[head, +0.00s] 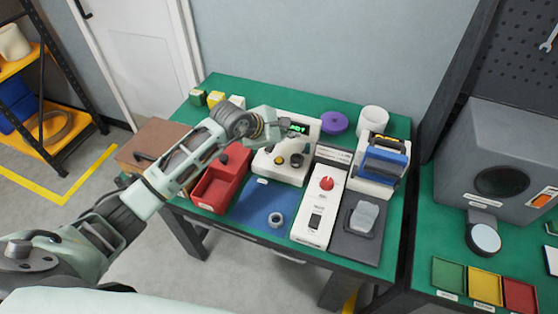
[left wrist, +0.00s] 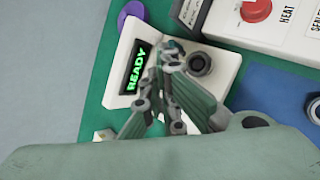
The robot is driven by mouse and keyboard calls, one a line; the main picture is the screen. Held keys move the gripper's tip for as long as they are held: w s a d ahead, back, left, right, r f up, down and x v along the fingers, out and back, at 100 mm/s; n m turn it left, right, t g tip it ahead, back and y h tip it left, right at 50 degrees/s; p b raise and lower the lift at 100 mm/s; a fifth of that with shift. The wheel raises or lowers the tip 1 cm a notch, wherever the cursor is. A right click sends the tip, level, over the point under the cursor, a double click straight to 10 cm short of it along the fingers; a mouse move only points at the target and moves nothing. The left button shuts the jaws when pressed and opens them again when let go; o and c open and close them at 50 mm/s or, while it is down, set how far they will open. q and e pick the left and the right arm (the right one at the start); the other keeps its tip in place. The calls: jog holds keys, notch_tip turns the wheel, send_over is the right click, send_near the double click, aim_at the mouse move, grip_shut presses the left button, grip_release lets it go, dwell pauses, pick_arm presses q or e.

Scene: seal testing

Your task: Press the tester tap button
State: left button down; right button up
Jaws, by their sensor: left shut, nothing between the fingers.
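The tester (head: 314,130) is a white box with a sloped front on the green table. Its display (left wrist: 137,70) is lit green and reads READY in the left wrist view. A dark round fitting (left wrist: 199,63) shows on its face, and also in the head view (head: 297,160), beside a small yellowish spot (head: 279,159). I cannot tell which part is the tap button. My left gripper (left wrist: 172,48) is shut and empty, with its fingertips over the tester's face beside the dark fitting. It partly hides the face; contact cannot be made out. My right gripper is not in view.
A red bin (head: 211,190) and a blue mat (head: 250,207) with a grey ring (head: 275,220) lie in front. A white heat sealer with a red knob (head: 327,184) stands right of the mat. A purple disc (head: 335,123) and white roll (head: 373,120) stand behind.

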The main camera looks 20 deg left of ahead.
pick_arm(q)
jog(key=b, duration=0.4)
send_over(279, 160)
jog(key=d, duration=0.2)
notch_tip(279, 160, down, 6)
jog(key=shift+s+a+f, duration=0.1)
jog(key=shift+f, duration=0.15)
jog(key=shift+f+b, duration=0.3)
jog(key=shift+f, duration=0.1)
dwell(0.3)
jog(key=shift+f+b, duration=0.4)
jog(key=shift+b, duration=0.1)
jog(key=shift+f+b, duration=0.4)
jog(key=shift+b, duration=0.05)
dwell(0.5)
jog(key=shift+r, duration=0.1)
jog(key=shift+r+p, duration=0.45)
jog(key=shift+r, duration=0.25)
